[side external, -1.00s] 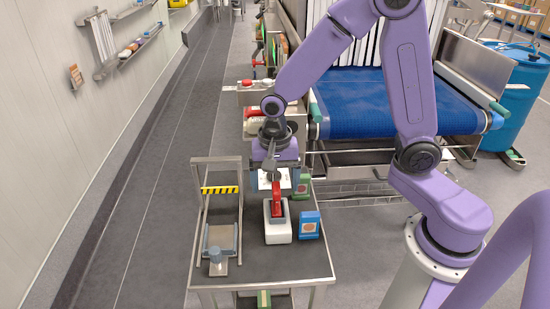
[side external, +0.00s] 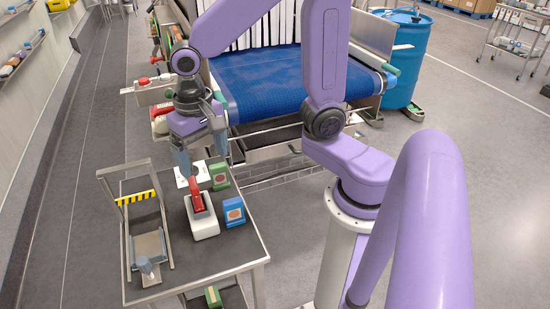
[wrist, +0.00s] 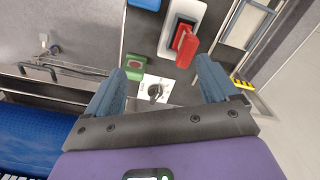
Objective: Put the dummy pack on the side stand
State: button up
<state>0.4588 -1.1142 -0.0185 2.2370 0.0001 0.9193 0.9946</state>
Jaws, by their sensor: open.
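A blue pack with a round reddish label (side external: 233,212) and a green pack (side external: 220,178) stand on the table; I cannot tell which is the dummy pack. The green pack (wrist: 135,66) and part of the blue one (wrist: 144,4) show in the wrist view. A metal stand with a yellow-black bar (side external: 135,198) is at the table's left; it may be the side stand. My gripper (side external: 204,160) is open and empty above the table's far end. In the wrist view its fingers (wrist: 160,72) are spread over a white plate with a dark knob (wrist: 153,89).
A white block with a red handle (side external: 203,218) stands mid-table, between the metal stand and the blue pack. A blue conveyor (side external: 275,85) lies behind the table. Another green item (side external: 212,297) is below the tabletop. Some dark tabletop near the front is clear.

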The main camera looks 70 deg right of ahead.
jog(key=s+d+n, duration=0.4)
jog(key=s+n, duration=1.1)
jog(key=n, duration=0.1)
jog(key=shift+s, duration=0.35)
